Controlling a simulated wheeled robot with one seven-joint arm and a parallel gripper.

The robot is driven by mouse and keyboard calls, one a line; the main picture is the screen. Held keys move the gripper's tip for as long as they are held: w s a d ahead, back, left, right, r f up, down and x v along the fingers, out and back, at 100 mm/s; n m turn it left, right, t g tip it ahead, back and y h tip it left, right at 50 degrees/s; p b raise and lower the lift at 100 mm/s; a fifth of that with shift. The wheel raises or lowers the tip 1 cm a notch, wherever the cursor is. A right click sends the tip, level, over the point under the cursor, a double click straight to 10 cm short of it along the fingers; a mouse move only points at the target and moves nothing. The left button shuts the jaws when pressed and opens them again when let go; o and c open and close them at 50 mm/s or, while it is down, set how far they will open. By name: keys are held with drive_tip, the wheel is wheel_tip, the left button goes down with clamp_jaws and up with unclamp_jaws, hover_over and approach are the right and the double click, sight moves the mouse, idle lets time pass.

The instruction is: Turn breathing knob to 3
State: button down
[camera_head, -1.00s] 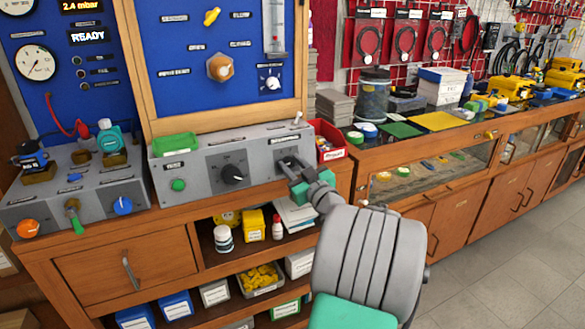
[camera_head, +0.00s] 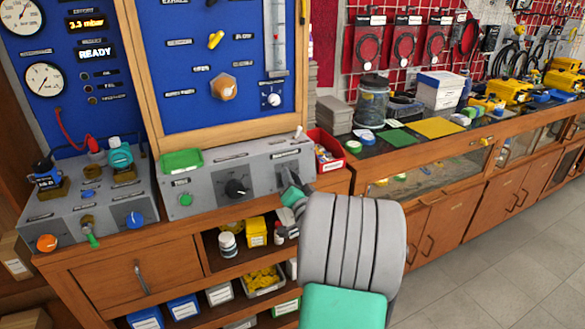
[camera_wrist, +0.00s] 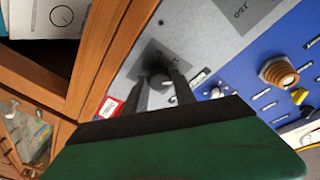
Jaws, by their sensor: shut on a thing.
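The grey console (camera_head: 212,197) stands on the wooden bench below the blue panel. Its right-hand dark knob (camera_wrist: 160,77), on a dark square plate, sits between my two fingers in the wrist view. I take it for the breathing knob, but its label is too small to read surely. My gripper (camera_head: 292,183) is shut on that knob at the console's right end and mostly hides it in the head view. The number it points to cannot be read. A second black knob (camera_head: 237,188) is at the console's middle, clear of my gripper. The pressure display (camera_head: 86,23) reads about 3.3 mbar.
A green tray (camera_head: 181,161) lies on the console's left top. A red bin (camera_head: 327,152) stands right of the console, close to my gripper. The left grey box (camera_head: 75,221) carries orange and blue knobs. Open shelves hold bottles and boxes below.

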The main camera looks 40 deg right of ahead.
drive_tip(key=shift+r+m+g+p, duration=0.1)
drive_tip(key=shift+m+g+p, duration=0.5)
drive_tip(key=shift+m+p, duration=1.9)
drive_tip(key=shift+m+g+p, duration=0.6)
drive_tip(key=shift+m+p, duration=1.25)
drive_tip(key=shift+p, duration=1.2)
drive_tip(key=shift+r+m+g+p, duration=0.1)
drive_tip(key=shift+m+g+p, duration=0.5)
drive_tip(key=shift+m+p, duration=1.9)
drive_tip(key=shift+f+n+p, duration=0.1)
drive_tip(key=shift+n+p, duration=0.15)
drive_tip(key=shift+p, duration=0.05)
drive_tip(key=c, duration=1)
unclamp_jaws()
drive_tip(key=b+v, duration=0.1)
drive_tip(key=v, duration=0.6)
drive_tip(key=shift+s+a, duration=0.25)
drive_tip(key=shift+s, duration=0.05)
